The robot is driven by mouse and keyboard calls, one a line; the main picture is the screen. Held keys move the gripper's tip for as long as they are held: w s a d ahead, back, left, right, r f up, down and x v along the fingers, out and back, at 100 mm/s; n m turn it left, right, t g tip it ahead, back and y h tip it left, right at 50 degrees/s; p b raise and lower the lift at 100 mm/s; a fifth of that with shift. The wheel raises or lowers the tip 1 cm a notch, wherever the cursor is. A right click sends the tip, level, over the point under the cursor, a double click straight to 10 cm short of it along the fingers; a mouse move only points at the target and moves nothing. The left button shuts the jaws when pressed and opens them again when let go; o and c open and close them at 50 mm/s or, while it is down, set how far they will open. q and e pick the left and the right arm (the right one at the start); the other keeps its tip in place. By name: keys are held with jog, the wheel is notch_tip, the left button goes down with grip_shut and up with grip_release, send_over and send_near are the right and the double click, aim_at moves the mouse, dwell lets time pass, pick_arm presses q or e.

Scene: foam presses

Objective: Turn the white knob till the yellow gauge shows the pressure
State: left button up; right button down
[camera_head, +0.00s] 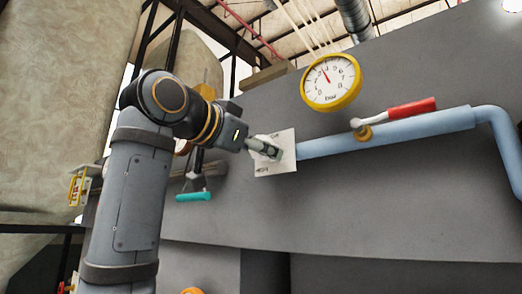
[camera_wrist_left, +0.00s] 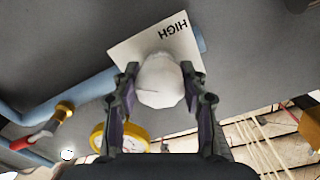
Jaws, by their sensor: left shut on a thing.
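The white knob (camera_wrist_left: 160,82) sits on a white plate (camera_head: 262,168) on the grey wall; the plate reads HIGH in the left wrist view. My left gripper (camera_head: 272,150) has its fingers on both sides of the knob and is shut on it; in the left wrist view the fingers (camera_wrist_left: 160,92) flank it. In the head view the gripper hides most of the knob. The yellow gauge (camera_head: 331,82) is above and to the right, with a red needle pointing up and slightly left. The gauge also shows partly in the left wrist view (camera_wrist_left: 106,138). My right gripper is not in view.
A blue pipe (camera_head: 400,132) runs right from beside the plate and bends down. A valve with a red handle (camera_head: 411,108) stands on it. A teal-handled lever (camera_head: 193,197) hangs left of the plate, near my left arm.

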pick_arm(q)
jog(key=m, duration=0.5)
jog(key=shift+r+m, duration=0.1)
jog(key=shift+m, duration=0.2)
jog(key=m, duration=0.4)
jog(key=shift+m, duration=0.4)
jog(key=o, duration=1.2)
jog(key=shift+c, duration=0.2)
jog(key=v, duration=1.2)
